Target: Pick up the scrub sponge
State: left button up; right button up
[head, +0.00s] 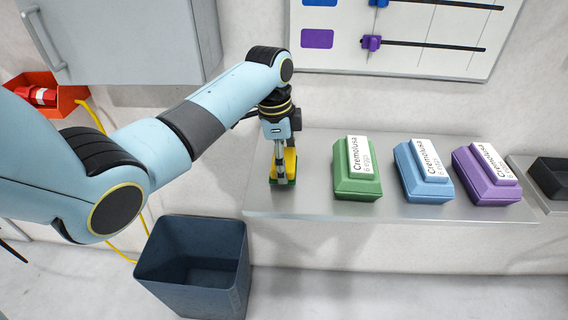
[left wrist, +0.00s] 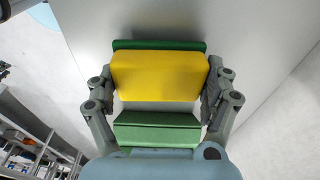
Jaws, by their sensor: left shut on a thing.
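The scrub sponge (head: 290,164) is yellow with a dark green layer and stands at the left end of the grey metal shelf (head: 316,197). In the left wrist view the yellow sponge (left wrist: 160,76) fills the middle, with a dark green strip along its far edge and a lighter green part on the near side. My left gripper (head: 280,176) points down from above and is shut on the sponge. In the left wrist view its fingers press the sponge's two sides. I cannot tell whether the sponge still touches the shelf. My right gripper is not in view.
Green (head: 356,182), blue (head: 414,184) and purple (head: 488,187) egg boxes stand in a row on the shelf to the right. A dark open bin (head: 186,284) stands on the floor below left. A black tray (head: 551,183) is at the far right. A whiteboard hangs behind.

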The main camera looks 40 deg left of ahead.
aim_at(285, 159)
pick_arm(q)
jog(key=r, duration=0.3)
jog(key=shift+s+d+r, duration=0.1)
jog(key=shift+s+d, duration=0.1)
jog(key=shift+s, duration=0.05)
jog(key=s+d+r, duration=0.5)
jog(key=s+r, duration=0.1)
jog(key=s, duration=0.3)
jog(key=shift+s+r, duration=0.3)
jog(key=shift+s, duration=0.1)
